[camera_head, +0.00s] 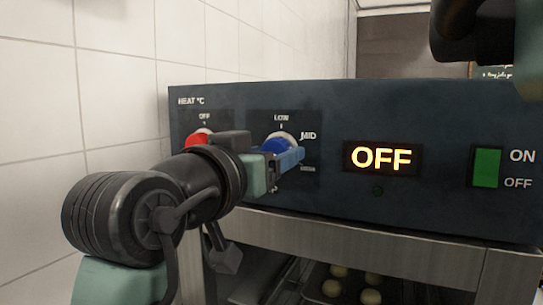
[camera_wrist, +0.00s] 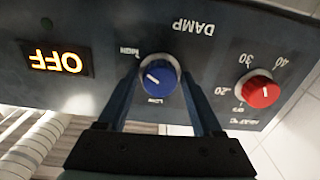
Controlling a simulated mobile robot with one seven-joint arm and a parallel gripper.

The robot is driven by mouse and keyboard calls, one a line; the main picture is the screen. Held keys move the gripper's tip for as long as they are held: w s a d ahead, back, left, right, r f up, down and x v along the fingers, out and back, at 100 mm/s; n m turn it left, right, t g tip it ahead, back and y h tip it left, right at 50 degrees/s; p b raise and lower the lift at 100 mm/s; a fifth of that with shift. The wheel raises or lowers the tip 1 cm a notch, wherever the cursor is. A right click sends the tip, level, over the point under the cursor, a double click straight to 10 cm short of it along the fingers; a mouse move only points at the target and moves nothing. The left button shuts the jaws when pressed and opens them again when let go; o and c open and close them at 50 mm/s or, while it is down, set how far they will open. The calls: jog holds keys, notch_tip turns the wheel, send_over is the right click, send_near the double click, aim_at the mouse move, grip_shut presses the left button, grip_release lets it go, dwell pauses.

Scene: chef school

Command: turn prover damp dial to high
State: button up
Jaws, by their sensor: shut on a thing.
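The dial (camera_head: 277,146) also shows in the head view, partly hidden by my fingers. My gripper (camera_wrist: 163,82) is shut on the dial, one finger on each side; in the head view my gripper (camera_head: 284,158) reaches it from the left. The HIGH label (camera_wrist: 129,50) is at the dial's upper left there.
The red heat dial (camera_wrist: 258,91) sits close beside the blue one, partly behind my arm in the head view. The lit OFF display (camera_head: 381,157) and green switch (camera_head: 487,167) are to the right. A tiled wall (camera_head: 110,70) stands at left. Dough balls (camera_head: 371,296) lie below.

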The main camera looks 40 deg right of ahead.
jog(key=o, duration=1.1)
jog(key=shift+o, duration=0.2)
jog(key=b+v, duration=0.4)
jog(key=v, duration=0.9)
jog(key=shift+w, duration=0.1)
